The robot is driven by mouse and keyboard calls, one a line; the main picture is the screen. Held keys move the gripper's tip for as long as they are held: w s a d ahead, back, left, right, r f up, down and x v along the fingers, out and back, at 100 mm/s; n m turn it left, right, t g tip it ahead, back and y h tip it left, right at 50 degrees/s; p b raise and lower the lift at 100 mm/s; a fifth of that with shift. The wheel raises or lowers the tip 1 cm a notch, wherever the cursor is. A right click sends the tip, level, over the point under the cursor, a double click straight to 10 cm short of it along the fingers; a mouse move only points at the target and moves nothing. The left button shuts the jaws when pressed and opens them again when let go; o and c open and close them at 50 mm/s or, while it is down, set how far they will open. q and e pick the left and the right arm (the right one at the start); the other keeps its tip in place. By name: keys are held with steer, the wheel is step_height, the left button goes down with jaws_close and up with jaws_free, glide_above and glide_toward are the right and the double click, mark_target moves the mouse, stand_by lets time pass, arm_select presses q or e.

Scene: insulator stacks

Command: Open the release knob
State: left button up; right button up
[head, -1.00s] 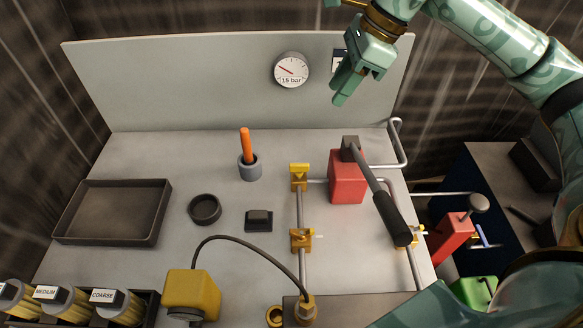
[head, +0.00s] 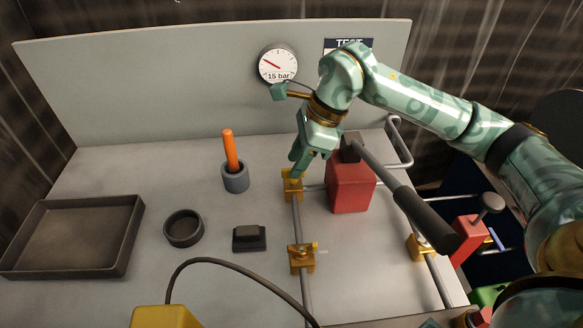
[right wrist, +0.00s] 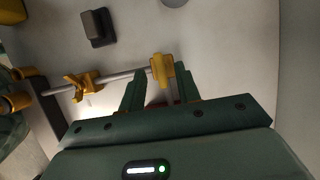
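A yellow valve (head: 292,186) with a flat yellow knob on top sits at the far end of a grey pipe on the bench; I take this as the release knob. My right gripper (head: 299,163) is directly above it, pointing down, with its fingertips at the knob's top. In the right wrist view the yellow knob (right wrist: 162,70) shows in the gap between the spread fingers of the right gripper (right wrist: 160,80). I cannot tell whether the fingers touch it. A second yellow valve (head: 301,258) sits nearer on the same pipe. My left gripper is not in view.
A red block (head: 351,188) with a long black-handled lever (head: 425,220) stands just right of the valve. A grey cup (head: 235,178) with an orange handle stands left. A tray (head: 75,240) lies far left.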

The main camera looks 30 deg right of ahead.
steer(key=shift+x, duration=1)
jaws_close()
